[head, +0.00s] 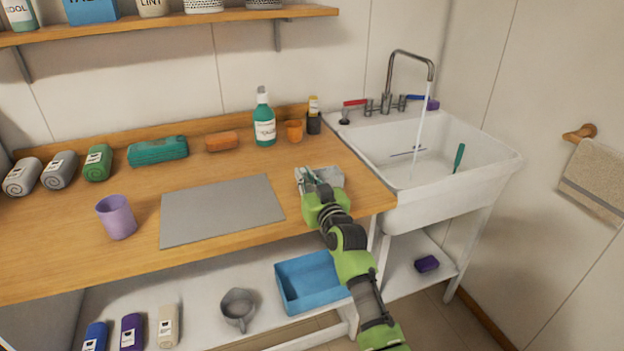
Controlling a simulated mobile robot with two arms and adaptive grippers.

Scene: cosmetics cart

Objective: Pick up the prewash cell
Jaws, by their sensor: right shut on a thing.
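My right gripper (309,182) comes in from the lower right and reaches the right part of the wooden counter. It is shut at a small light-grey box-like tray (333,175) near the counter's edge by the sink. The fingers and wrist hide much of the tray, and its inside is hard to make out. No label reading prewash is legible, so I cannot tell which part is the prewash cell. The grip appears to be on part of this grey piece. My left gripper is not in view.
A grey mat (220,210) and a purple cup (117,217) lie left on the counter (60,235). Water runs into the white sink (450,190). A blue bin (310,282) sits below.

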